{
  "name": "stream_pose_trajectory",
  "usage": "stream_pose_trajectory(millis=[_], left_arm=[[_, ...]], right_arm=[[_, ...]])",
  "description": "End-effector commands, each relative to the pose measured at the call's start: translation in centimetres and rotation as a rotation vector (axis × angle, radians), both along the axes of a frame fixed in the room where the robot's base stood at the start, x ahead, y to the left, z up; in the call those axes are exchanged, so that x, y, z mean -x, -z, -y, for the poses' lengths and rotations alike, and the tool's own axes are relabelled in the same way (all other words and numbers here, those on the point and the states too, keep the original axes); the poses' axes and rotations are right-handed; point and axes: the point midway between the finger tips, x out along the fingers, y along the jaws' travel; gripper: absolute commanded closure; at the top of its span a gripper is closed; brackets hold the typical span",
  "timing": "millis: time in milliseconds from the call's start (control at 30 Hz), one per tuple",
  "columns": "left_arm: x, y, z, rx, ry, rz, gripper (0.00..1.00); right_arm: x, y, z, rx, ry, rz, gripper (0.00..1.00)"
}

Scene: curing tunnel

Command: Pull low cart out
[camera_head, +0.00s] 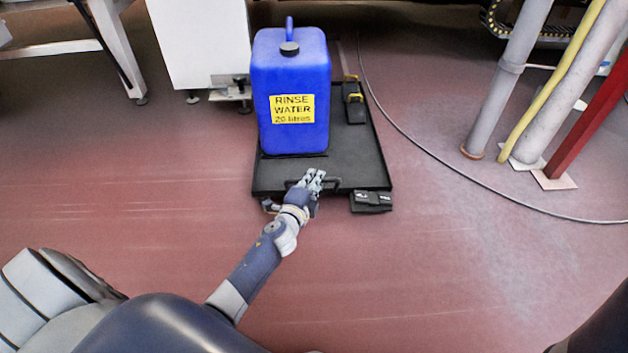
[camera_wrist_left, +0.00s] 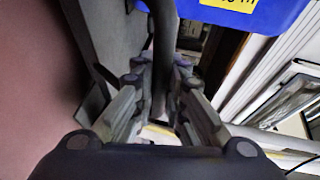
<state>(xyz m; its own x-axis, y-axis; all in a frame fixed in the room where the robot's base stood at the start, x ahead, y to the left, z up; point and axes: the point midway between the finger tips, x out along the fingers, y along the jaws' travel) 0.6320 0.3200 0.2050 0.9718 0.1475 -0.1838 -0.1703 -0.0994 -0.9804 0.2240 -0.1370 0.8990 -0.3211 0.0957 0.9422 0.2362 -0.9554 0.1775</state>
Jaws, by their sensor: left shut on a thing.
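The low cart (camera_head: 362,170) is a flat black platform on the red floor, in the middle of the head view. A blue canister (camera_head: 291,75) labelled "RINSE WATER 20 litres" stands upright on its left part. A dark handle (camera_head: 330,183) sits at the cart's near edge. My left gripper (camera_head: 312,180) is at that near edge, shut on the handle. In the left wrist view the fingers (camera_wrist_left: 160,85) close around the dark handle bar (camera_wrist_left: 165,50), with the blue canister (camera_wrist_left: 240,12) above. My right gripper is not in view.
Grey pipes (camera_head: 508,80), a yellow hose and a red post (camera_head: 590,130) stand at the right. A thin cable (camera_head: 440,167) curves over the floor right of the cart. A white cabinet (camera_head: 200,45) stands behind left. The floor in front is clear.

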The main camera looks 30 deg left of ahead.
Motion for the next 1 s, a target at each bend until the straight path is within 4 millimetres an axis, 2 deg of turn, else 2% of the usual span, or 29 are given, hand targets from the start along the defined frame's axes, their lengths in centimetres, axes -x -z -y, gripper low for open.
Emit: stream_pose_trajectory(millis=[33, 100, 133, 433, 567, 1000], left_arm=[[0.0, 0.1, -0.1, 0.0, -0.002, -0.001, 0.86], [0.0, 0.1, -0.1, 0.0, -0.002, -0.001, 0.7], [0.0, 0.1, -0.1, 0.0, -0.002, -0.001, 0.67], [0.0, 0.0, 0.0, 0.0, -0.001, -0.001, 0.67], [0.6, 0.0, 0.0, -0.001, -0.001, -0.002, 0.67], [6.3, -1.0, 0.9, 0.001, 0.0, -0.002, 0.67]], right_arm=[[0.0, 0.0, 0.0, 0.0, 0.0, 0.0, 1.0], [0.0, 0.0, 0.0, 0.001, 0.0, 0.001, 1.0], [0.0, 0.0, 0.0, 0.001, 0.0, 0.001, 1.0], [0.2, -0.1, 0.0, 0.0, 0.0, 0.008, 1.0], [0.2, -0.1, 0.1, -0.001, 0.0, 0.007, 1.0], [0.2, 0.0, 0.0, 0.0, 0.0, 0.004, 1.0]])
